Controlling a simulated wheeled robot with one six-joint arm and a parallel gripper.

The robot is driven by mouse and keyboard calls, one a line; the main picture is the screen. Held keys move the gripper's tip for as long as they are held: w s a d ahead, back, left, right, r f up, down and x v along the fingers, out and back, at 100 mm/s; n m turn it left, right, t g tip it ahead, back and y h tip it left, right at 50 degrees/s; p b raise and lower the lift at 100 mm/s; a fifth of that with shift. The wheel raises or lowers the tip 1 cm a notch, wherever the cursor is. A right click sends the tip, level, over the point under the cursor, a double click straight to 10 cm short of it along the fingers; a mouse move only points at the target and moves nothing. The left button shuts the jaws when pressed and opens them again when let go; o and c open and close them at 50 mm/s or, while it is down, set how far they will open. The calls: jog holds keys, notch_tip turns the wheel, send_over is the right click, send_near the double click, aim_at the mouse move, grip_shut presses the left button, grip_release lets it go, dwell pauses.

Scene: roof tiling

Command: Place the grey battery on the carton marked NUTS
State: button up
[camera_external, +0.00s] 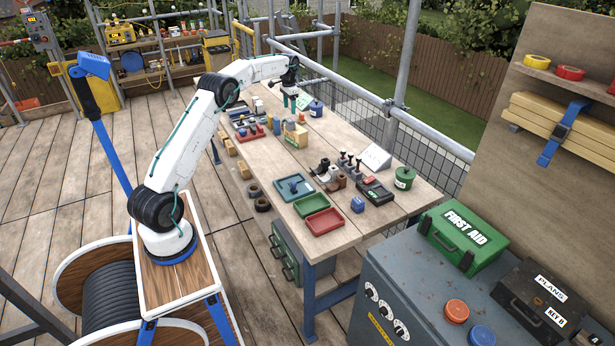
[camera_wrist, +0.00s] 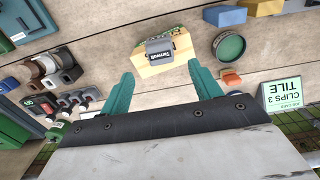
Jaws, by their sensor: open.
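A grey battery (camera_wrist: 160,49) with a pale label lies on top of a yellowish carton (camera_wrist: 152,70) in the wrist view. The carton has a green patterned top. I cannot read a NUTS mark on it. My gripper (camera_wrist: 162,87) is open and empty. Its teal fingers are spread wide, apart from battery and carton. In the external view my gripper (camera_external: 291,101) hangs above the bench, just behind the carton.
Knobbed tools (camera_wrist: 72,101) stand to the left. Red tray (camera_external: 325,221) and green tray (camera_external: 311,204) sit near the bench's front.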

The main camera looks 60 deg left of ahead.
jog(key=s+d+r, duration=0.4)
jog(key=d+r, duration=0.8)
jog(key=s+d+r, duration=0.3)
jog(key=s+d, duration=0.4)
jog(key=s+d+r, duration=0.3)
jog(key=s+d, duration=0.3)
jog(key=d, duration=0.2)
jog(key=s+d+f+t, duration=0.1)
jog(key=s+d, duration=0.4)
jog(key=s, duration=0.3)
jog(key=s+d+f, duration=0.2)
jog(key=s+d, duration=0.3)
jog(key=s, duration=0.4)
jog(key=s+d+f, duration=0.4)
jog(key=s+f, duration=0.5)
jog(key=s, duration=0.5)
jog(key=shift+f, duration=0.15)
jog(key=shift+o, duration=0.5)
